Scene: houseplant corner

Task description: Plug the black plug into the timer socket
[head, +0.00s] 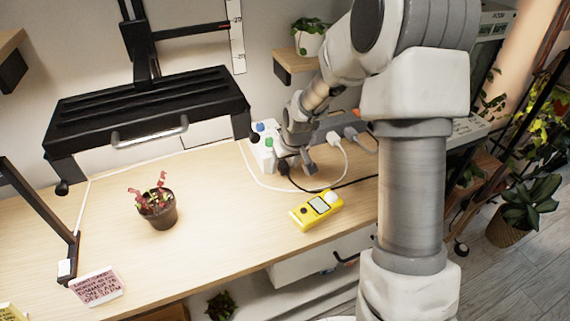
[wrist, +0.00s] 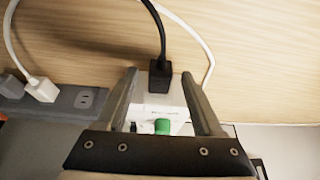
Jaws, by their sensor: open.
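The black plug (wrist: 159,76) is at the white timer (wrist: 155,108), its end against the timer's socket side, cord running away from it. How far its prongs are in is hidden. In the head view the plug (head: 284,168) shows dark at the front of the timer (head: 262,152), which has green and blue knobs. My gripper (wrist: 159,74) is open, with one finger on each side of the plug and timer and gaps visible between. In the head view my gripper (head: 297,167) is low over the back of the bench, partly covering the timer.
A grey power strip (wrist: 85,101) holding a white plug (wrist: 41,89) lies beside the timer. Loose cords cross the bench. A yellow meter (head: 316,210) and a potted red plant (head: 156,207) stand in front. A black lamp frame (head: 150,115) overhangs the left. The front-left bench is mostly clear.

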